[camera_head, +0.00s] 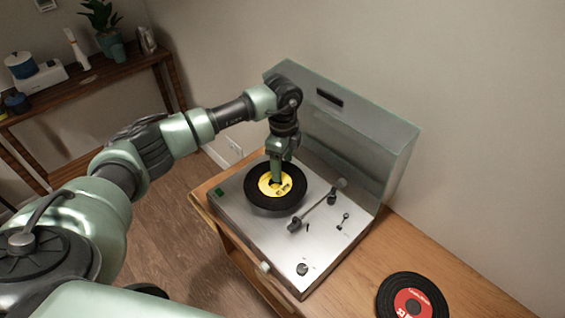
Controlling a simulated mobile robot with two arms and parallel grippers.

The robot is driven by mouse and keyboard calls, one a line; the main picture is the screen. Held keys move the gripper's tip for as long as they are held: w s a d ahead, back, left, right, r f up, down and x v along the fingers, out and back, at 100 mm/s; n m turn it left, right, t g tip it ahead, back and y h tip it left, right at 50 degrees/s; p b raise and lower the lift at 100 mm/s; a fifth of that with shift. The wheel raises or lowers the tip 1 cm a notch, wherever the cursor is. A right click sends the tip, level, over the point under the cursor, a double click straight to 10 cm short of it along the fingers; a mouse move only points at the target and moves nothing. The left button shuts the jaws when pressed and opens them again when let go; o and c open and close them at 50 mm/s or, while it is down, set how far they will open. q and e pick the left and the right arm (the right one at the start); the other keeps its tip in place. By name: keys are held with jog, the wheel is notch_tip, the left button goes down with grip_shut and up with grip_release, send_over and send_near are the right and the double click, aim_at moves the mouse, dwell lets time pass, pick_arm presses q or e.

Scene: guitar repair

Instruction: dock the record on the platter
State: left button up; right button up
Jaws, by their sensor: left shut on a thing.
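A black record with a yellow label (256,198) is at the platter area of the silver record player (255,235). My left gripper (276,181) points down at the middle of the record and is shut on it near its label. The record covers the platter, so I cannot tell whether it rests flat on it or hangs a little above. The spindle is hidden. My right gripper is out of view.
The tonearm (315,207) lies just right of the record. The player's lid (350,130) stands open behind. A record with a red label (411,303) lies on the wooden table (440,262) at the lower right. A shelf (90,85) with several objects stands at the far left.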

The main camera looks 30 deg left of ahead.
pick_arm(q)
jog(key=shift+f+b, duration=0.35)
jog(key=shift+f, duration=0.2)
jog(key=shift+s+f, duration=0.15)
jog(key=shift+f, duration=0.2)
jog(key=shift+s+d, duration=0.1)
jog(key=shift+r, duration=0.2)
jog(key=shift+r, duration=0.1)
jog(key=shift+w+r+p, duration=0.2)
jog(key=shift+r+p, duration=0.3)
dwell(0.5)
jog(key=shift+f, duration=0.5)
dwell(0.4)
